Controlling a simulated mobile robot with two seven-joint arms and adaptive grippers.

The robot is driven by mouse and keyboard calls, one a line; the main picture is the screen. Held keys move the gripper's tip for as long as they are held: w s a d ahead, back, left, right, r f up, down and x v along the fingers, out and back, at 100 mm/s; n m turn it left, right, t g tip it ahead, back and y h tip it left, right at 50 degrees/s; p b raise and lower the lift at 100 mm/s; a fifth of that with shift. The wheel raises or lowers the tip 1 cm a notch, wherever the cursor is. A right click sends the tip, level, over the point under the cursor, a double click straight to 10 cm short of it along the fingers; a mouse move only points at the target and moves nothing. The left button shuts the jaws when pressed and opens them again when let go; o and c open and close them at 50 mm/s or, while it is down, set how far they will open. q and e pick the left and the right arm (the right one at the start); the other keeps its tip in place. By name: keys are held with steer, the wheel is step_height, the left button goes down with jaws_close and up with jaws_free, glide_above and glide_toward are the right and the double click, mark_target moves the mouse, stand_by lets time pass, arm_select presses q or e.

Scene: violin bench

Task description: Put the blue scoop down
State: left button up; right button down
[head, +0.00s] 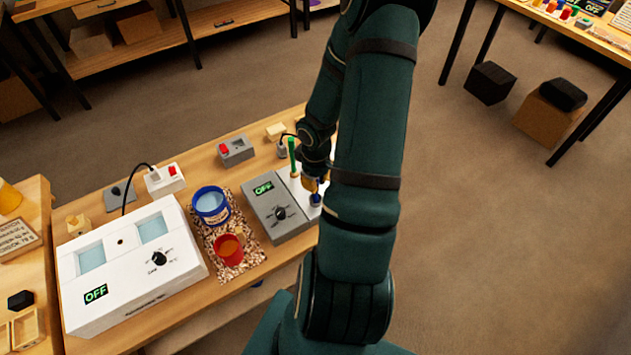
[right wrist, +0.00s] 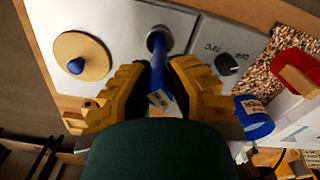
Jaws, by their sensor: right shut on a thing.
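My right gripper (right wrist: 160,92) has its yellow fingers closed on both sides of the blue scoop (right wrist: 158,65). The scoop's blue shaft runs from between the fingers to a round grey metal end or ring over a pale plate; I cannot tell whether it touches the plate. In the head view the right gripper (head: 319,184) is partly hidden behind my arm, and a small blue part of the scoop (head: 316,200) shows below it. My left gripper is not in view.
A grey box with a dial (head: 277,213), a blue tub (head: 211,204) and a red cup (head: 228,250) stand left of the gripper. A green stick (head: 292,155) stands close by. A disc with a blue knob (right wrist: 82,56) lies on the pale plate. A large white unit (head: 130,262) fills the bench's left.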

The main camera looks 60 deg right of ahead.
steer(key=c, duration=1.4)
jaws_free()
steer(key=shift+f, duration=0.2)
steer(key=o, duration=0.4)
steer(key=shift+c, duration=0.2)
steer(key=shift+r, duration=0.1)
steer(key=shift+r, duration=0.4)
step_height(320, 180, up, 12)
steer(key=p, duration=0.4)
steer(key=shift+f, duration=0.25)
